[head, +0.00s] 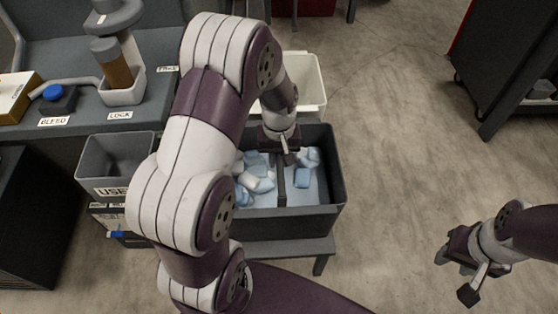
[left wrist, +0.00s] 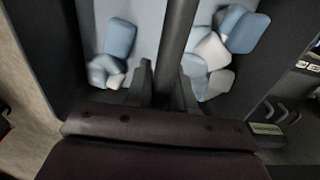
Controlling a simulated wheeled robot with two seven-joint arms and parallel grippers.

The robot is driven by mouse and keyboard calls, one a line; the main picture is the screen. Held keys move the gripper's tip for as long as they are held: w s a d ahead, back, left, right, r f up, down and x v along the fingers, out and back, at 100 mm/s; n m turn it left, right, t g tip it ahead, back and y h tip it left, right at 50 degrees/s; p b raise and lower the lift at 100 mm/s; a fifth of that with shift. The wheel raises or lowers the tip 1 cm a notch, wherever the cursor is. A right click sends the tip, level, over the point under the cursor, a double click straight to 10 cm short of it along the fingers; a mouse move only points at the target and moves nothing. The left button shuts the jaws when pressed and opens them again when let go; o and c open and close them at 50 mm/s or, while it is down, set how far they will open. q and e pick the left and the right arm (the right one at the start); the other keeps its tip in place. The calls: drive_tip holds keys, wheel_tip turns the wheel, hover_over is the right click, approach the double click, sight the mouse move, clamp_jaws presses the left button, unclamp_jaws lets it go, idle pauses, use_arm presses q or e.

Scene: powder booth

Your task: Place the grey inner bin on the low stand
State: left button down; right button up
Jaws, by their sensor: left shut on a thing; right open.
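The grey inner bin (head: 285,224) is a dark open box with a central divider and blue and white pieces on both sides. It is in the middle of the head view, above the low stand (head: 290,246), whose front edge and one leg show. I cannot tell whether it rests on the stand. My left gripper (head: 289,158) is shut on the bin's divider. The left wrist view shows the divider (left wrist: 178,40) between the fingers (left wrist: 163,88). My right gripper (head: 458,266) is open and empty at the lower right, apart from the bin.
A cream bin (head: 312,88) stands behind the grey bin, partly hidden by my left arm. A small grey bin (head: 108,188) marked USED is at left, below a grey bench (head: 165,100). A dark wheeled cabinet (head: 505,60) is at upper right.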

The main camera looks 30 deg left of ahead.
use_arm(q)
drive_tip(key=shift+f, duration=0.1)
drive_tip(key=c, duration=1)
unclamp_jaws()
drive_tip(key=shift+o, duration=0.2)
wheel_tip(320, 180, up, 12)
drive_tip(key=p, duration=0.4)
drive_tip(key=shift+f, duration=0.15)
drive_tip(key=shift+s+d+r+p, duration=0.1)
drive_tip(key=shift+r+p, duration=0.2)
drive_tip(key=shift+p, duration=0.05)
drive_tip(key=s+d+m, duration=0.2)
drive_tip(key=s, duration=0.1)
drive_tip(key=s+d+m+t, duration=0.1)
drive_tip(key=s+d+m, duration=0.1)
drive_tip(key=s, duration=0.1)
drive_tip(key=s+d+m, duration=0.2)
drive_tip(key=s, duration=0.2)
drive_tip(key=shift+r+m, duration=0.2)
drive_tip(key=shift+m, duration=0.1)
